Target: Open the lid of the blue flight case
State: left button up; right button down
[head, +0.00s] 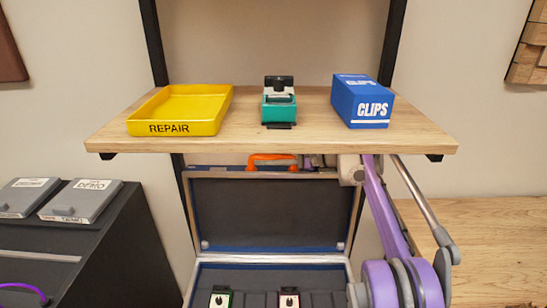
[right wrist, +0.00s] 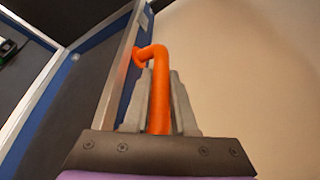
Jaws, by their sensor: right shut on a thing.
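The blue flight case (head: 201,285) stands open below the shelf, its lid (head: 270,212) raised roughly upright with the dark inner lining facing me. The orange handle (head: 272,157) is at the lid's top edge, just under the shelf; it also shows in the right wrist view (right wrist: 153,54). My right gripper (head: 304,161) reaches in from the right under the shelf. In the right wrist view its grey fingers (right wrist: 158,105) are shut on the orange handle. The shelf hides part of the gripper in the head view. My left gripper is not in view.
A wooden shelf (head: 240,140) spans above the lid, close to the handle. It bears a yellow REPAIR tray (head: 180,108), a green-and-black device (head: 279,103) and a blue CLIPS box (head: 362,101). Small pedals (head: 289,299) sit inside the case. A wooden surface (head: 490,240) lies at right.

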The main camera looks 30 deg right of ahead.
jog(key=s+a+n+p, duration=0.1)
jog(key=s+a, duration=0.2)
jog(key=s, duration=0.3)
jog(key=shift+a+r+n+t, duration=0.3)
jog(key=shift+a+r+t, duration=0.05)
jog(key=shift+t, duration=0.05)
jog(key=c, duration=0.7)
grip_release()
jog(key=shift+c, duration=0.2)
jog(key=shift+d+p, duration=0.1)
jog(key=shift+p, duration=0.2)
jog(key=p+v, duration=0.1)
jog(key=v, duration=0.9)
jog(key=shift+s, duration=0.35)
jog(key=shift+d, duration=0.15)
